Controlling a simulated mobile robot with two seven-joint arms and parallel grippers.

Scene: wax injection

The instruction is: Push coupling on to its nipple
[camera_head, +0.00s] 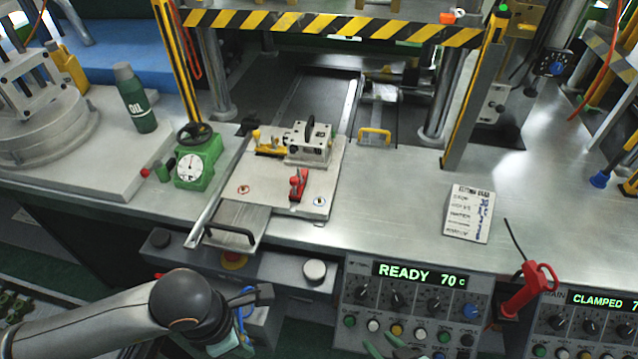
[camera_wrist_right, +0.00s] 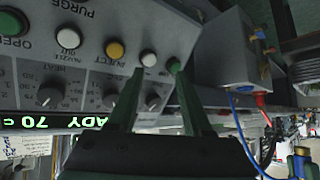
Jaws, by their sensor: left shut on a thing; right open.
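My left gripper (camera_head: 246,312) is low in front of the bench, beside a grey box (camera_head: 268,318). It is shut on a small blue piece (camera_head: 242,322), which looks like the hose coupling; my gripper and wrist hide most of it. In the right wrist view the grey box (camera_wrist_right: 222,58) has small brass nipples (camera_wrist_right: 265,42) on its side and a red-collared fitting (camera_wrist_right: 261,99) near its edge. A blue hose (camera_wrist_right: 240,135) hangs below it. My right gripper (camera_wrist_right: 155,72) is open and empty, before the control panel's buttons; its green fingertips show at the head view's bottom edge (camera_head: 392,347).
The control panel (camera_head: 400,305) reads READY 70 c and stands right of the box. A red-handled tool (camera_head: 528,290) hangs right of it. A blue-and-brass fitting (camera_wrist_right: 301,162) shows at the wrist view's lower right. The bench carries a mould plate (camera_head: 325,190) and a green gauge (camera_head: 195,165).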

